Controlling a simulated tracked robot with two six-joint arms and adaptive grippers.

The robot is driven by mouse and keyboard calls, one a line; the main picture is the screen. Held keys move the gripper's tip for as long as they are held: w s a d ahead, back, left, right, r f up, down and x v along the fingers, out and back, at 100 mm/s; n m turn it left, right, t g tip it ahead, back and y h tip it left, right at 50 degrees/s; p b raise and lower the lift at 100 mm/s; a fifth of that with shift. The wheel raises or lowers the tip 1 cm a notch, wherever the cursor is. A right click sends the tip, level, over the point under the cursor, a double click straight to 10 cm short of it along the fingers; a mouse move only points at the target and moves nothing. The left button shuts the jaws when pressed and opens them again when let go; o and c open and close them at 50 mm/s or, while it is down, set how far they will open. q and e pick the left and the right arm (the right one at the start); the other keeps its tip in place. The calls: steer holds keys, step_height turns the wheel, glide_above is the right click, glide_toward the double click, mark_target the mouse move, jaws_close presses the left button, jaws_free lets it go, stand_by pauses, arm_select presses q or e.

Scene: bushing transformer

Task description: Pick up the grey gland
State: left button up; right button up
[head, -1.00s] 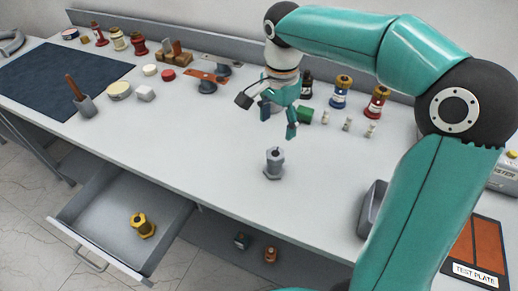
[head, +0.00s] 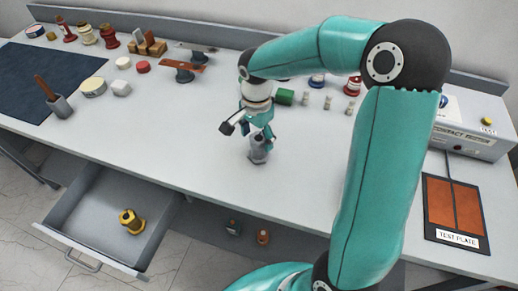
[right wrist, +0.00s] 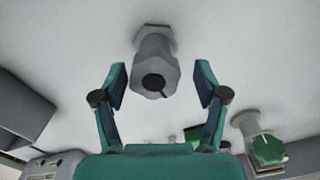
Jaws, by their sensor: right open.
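The grey gland (head: 259,152) stands upright on the light workbench (head: 310,175), near its front middle. It has a hexagonal body and a dark round opening at its top. My right gripper (head: 258,134) is open and just above the gland, its fingers partly covering the gland's top in the head view. In the right wrist view the gland (right wrist: 155,72) lies between and a little beyond the two spread fingertips of my right gripper (right wrist: 160,85). I see no clear contact. My left gripper is not in view.
An open drawer (head: 75,212) holding a yellow gland (head: 132,221) juts out at the front left. Small fittings and a green part (head: 285,97) stand behind my gripper. A test plate (head: 455,210) and contact tester (head: 470,130) are at right. Bench around the gland is clear.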

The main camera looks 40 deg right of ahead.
mark_target(257, 158)
steer(key=f, duration=0.2)
steer(key=f+p, duration=0.1)
steer(key=shift+s+f, duration=0.3)
steer(key=shift+f, duration=0.65)
steer(key=shift+w, duration=0.1)
steer(key=c, duration=1.2)
